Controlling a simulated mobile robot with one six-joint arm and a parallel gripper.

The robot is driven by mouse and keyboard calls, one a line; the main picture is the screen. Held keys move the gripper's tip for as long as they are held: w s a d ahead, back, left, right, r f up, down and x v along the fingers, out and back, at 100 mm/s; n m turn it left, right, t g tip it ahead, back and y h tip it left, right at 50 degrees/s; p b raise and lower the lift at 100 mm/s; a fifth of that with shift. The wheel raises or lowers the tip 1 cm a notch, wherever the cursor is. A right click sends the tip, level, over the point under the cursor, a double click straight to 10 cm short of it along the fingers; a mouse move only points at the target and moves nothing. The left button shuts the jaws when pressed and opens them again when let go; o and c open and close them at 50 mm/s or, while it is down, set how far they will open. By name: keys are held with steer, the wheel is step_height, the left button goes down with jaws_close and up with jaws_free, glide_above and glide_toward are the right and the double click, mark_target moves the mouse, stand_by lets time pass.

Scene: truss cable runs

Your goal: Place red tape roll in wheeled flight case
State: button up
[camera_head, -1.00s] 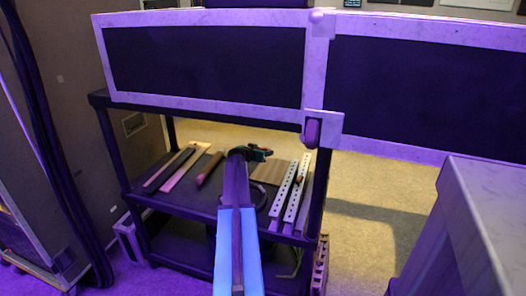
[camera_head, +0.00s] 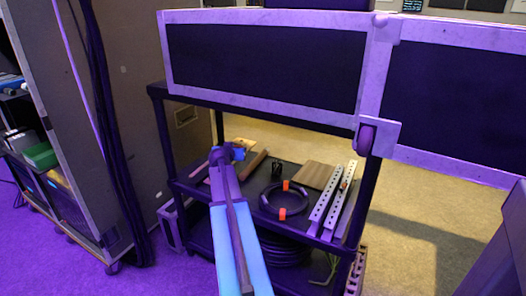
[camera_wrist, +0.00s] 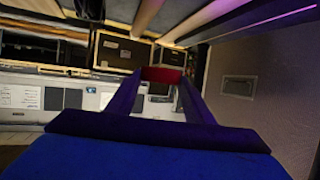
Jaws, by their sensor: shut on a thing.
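My gripper (camera_head: 226,153) reaches over the upper shelf of a dark rack in the head view. In the wrist view its two long fingers (camera_wrist: 162,84) close in on a dark red piece, the red tape roll (camera_wrist: 163,74), held at their tips. Most of the roll's shape is hidden, and I cannot make it out in the head view. A tall brown case-like unit on casters (camera_head: 150,150) stands at the left; I cannot tell whether it is the wheeled flight case.
The rack's upper shelf (camera_head: 232,200) holds planks, a dark ring with orange marks (camera_head: 284,202) and perforated bars (camera_head: 327,210). Purple floor (camera_head: 60,265) is free at lower left.

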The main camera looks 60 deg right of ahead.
steer(key=w+a+r+n+t+y, duration=0.2)
steer(key=w+a, duration=0.3)
steer(key=a, duration=0.4)
steer(key=w+a+r+n+t+y, duration=0.1)
steer(key=w+a+r+n+t, duration=0.1)
steer(key=w+a, duration=0.6)
steer(key=w+a+r+n+t+y, duration=0.2)
steer(key=w+a, duration=0.1)
steer(key=a, duration=0.8)
steer(key=w+a+r+n+y, duration=0.1)
steer(key=a+r+n+y, duration=0.1)
steer(key=a, duration=0.9)
steer(key=w+a+r+n+t+y, duration=0.1)
steer(key=a+r+n+y, duration=0.1)
steer(key=a, duration=0.9)
steer(key=w+a+r+n+t+y, duration=0.1)
steer(key=a+r+n+y, duration=0.1)
steer(key=a, duration=0.9)
steer(key=shift+w+r+n+y, duration=0.2)
steer(key=shift+w+n+y, duration=0.05)
steer(key=shift+n+y, duration=0.5)
steer(key=shift+s+d, duration=0.1)
steer(key=shift+d, duration=0.1)
